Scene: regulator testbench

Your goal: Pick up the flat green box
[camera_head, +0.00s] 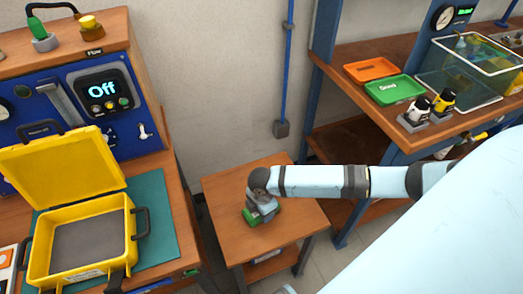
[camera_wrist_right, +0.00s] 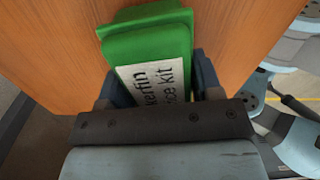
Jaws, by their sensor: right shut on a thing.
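The flat green box (camera_head: 250,217) is on the small wooden table (camera_head: 295,217) in the middle of the head view, mostly hidden under my right gripper (camera_head: 262,207). In the right wrist view the green box (camera_wrist_right: 150,45) shows a white label with dark lettering that ends in "kit". My right gripper's dark fingers (camera_wrist_right: 157,88) are on both sides of the box, shut on it. I cannot tell whether the box touches the table top. My left gripper is not in view.
An open yellow case (camera_head: 85,240) lies on a green mat on the left bench (camera_head: 185,215). A shelf at the right holds an orange tray (camera_head: 371,69), a green tray (camera_head: 394,89) and a clear tank (camera_head: 470,70). The small table's top is otherwise clear.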

